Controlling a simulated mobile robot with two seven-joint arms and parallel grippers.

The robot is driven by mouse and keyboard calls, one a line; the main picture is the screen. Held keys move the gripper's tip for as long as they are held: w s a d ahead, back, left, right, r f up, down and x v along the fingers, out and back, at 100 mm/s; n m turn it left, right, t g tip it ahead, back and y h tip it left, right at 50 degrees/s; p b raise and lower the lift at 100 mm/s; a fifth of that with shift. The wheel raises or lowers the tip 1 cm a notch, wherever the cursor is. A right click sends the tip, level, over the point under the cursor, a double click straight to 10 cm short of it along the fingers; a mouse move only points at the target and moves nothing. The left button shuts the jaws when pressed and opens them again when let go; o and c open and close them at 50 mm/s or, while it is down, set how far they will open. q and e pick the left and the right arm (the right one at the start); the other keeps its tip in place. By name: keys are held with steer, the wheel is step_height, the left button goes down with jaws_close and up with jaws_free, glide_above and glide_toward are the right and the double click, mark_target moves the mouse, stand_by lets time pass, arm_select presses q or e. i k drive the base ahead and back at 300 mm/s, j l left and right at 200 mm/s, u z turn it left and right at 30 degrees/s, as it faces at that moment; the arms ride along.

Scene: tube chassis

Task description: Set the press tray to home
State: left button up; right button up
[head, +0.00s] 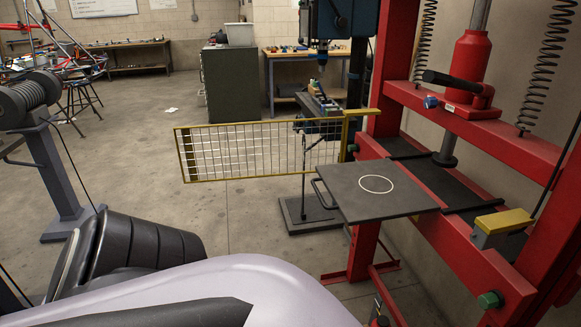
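The press tray (400,202) is a flat dark grey plate with a white circle marked on top. It juts out to the left from the red press frame (462,252), beyond the press bed. A dark bar handle (318,192) is on its left edge. The tray's top is bare. My arm's links fill the lower left of the head view, but neither gripper shows. Nothing of mine is seen touching the tray.
A yellow mesh guard (262,152) stands swung out left of the press, behind the tray. The red jack (467,68) and its ram are above the bed. A drill press base (305,215) stands behind. The floor to the left is mostly open.

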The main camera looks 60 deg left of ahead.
mark_target(375, 190)
steer(key=u, duration=1.8)
